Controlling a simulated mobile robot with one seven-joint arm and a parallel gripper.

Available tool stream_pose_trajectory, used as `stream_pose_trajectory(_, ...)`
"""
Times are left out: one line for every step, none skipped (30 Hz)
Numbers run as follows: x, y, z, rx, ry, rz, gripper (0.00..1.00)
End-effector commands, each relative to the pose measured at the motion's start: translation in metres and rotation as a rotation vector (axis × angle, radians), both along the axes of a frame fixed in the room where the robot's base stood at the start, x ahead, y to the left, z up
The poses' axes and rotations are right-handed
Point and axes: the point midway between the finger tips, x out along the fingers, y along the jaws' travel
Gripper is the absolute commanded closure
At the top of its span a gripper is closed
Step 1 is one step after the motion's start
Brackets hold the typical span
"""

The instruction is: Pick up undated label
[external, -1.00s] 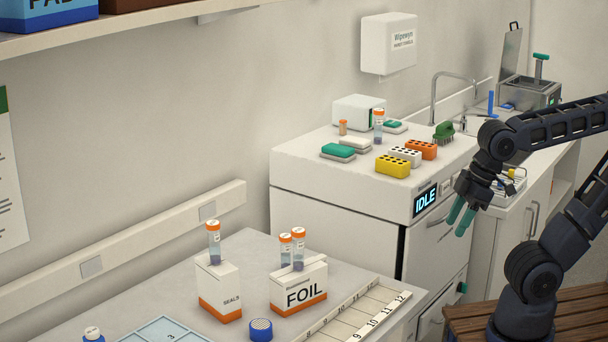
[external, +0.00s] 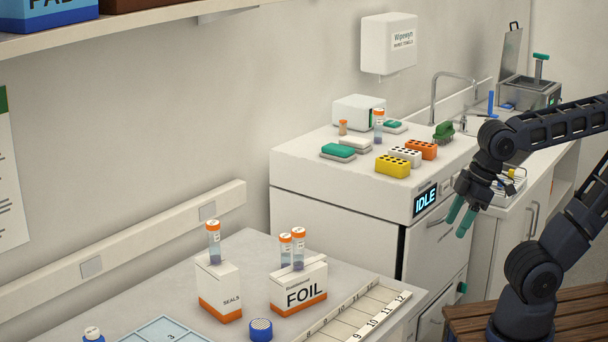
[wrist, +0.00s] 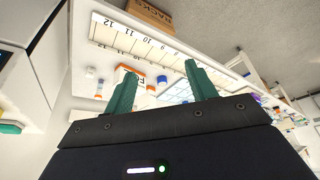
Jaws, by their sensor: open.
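No undated label can be made out in either view. My gripper (external: 461,217) hangs in front of the white cabinet with the IDLE display, in the external view. Its two green fingers are apart and nothing is between them. In the wrist view my gripper (wrist: 158,88) points toward the bench with the numbered strip (wrist: 135,36), well short of it. Orange-capped tubes stand on the FOIL box (external: 300,288) and the SEALS box (external: 219,288); any labels on them are too small to read.
A numbered strip (external: 365,318) lies along the near bench edge, with a blue cap (external: 261,330) beside the boxes. The cabinet top holds a yellow rack (external: 392,167), a white rack (external: 405,156), an orange rack (external: 422,149) and a tube (external: 378,128). A sink tap (external: 455,76) stands behind.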

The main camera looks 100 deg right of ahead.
Motion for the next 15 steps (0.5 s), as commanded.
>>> stream_pose_trajectory(0.000, 0.000, 0.000, 0.000, 0.000, 0.000, 0.44)
stream_pose_trajectory(0.000, 0.000, 0.000, 0.000, 0.000, 0.000, 0.44)
stream_pose_trajectory(0.000, 0.000, 0.000, 0.000, 0.000, 0.000, 0.44)
stream_pose_trajectory(0.000, 0.000, 0.000, 0.000, 0.000, 0.000, 0.44)
stream_pose_trajectory(0.000, 0.000, 0.000, 0.000, 0.000, -0.001, 0.44)
stream_pose_trajectory(0.002, -0.001, 0.000, 0.003, 0.002, -0.003, 0.44)
stream_pose_trajectory(0.003, -0.001, 0.001, 0.006, 0.004, -0.006, 0.44)
stream_pose_trajectory(0.006, -0.002, 0.001, 0.010, 0.007, -0.010, 0.44)
stream_pose_trajectory(0.010, -0.004, 0.002, 0.017, 0.013, -0.018, 0.44)
stream_pose_trajectory(0.014, -0.006, 0.003, 0.025, 0.019, -0.025, 0.44)
stream_pose_trajectory(0.019, -0.009, 0.003, 0.033, 0.025, -0.035, 0.44)
stream_pose_trajectory(0.026, -0.012, 0.004, 0.045, 0.035, -0.049, 0.44)
stream_pose_trajectory(0.032, -0.016, 0.004, 0.054, 0.042, -0.061, 0.44)
stream_pose_trajectory(0.038, -0.019, 0.005, 0.063, 0.050, -0.073, 0.44)
stream_pose_trajectory(0.047, -0.025, 0.005, 0.078, 0.062, -0.091, 0.44)
